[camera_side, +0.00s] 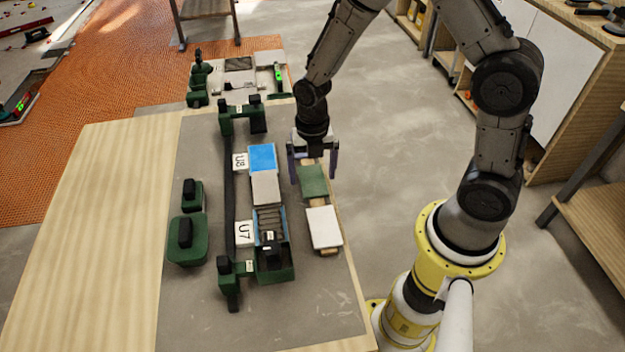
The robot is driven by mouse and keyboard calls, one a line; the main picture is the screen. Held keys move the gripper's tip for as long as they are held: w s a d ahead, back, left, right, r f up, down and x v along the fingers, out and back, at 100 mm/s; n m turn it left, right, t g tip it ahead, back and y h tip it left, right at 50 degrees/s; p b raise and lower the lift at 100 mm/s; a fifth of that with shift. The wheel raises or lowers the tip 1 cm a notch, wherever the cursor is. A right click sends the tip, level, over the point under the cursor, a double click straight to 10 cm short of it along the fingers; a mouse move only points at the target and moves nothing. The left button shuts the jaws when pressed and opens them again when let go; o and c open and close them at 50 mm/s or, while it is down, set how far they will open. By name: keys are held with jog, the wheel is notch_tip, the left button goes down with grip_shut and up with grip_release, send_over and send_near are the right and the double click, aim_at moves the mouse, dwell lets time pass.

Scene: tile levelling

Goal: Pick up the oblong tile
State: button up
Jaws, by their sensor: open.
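A green tile (313,184) and a white tile (324,230) lie on a narrow wooden strip at the right of the grey work surface. The white tile looks slightly longer than wide. A blue tile (262,158) and a beige tile (265,188) lie end to end in the middle row. I cannot tell for certain which one is the oblong tile. My gripper (313,176) points down with its fingers apart, one on either side of the green tile's far end. It holds nothing. Whether the fingers touch the tile cannot be told.
A dark rail (228,190) with green end blocks runs left of the middle row, beside labels U8 (240,161) and U7 (244,232). A green and blue holder (273,262) stands at the near end. Two green hand blocks (187,240) sit left. The wooden board (90,230) is clear.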

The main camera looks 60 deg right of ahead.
jog(key=shift+f, duration=0.25)
jog(key=c, duration=0.9)
jog(key=shift+r, duration=0.2)
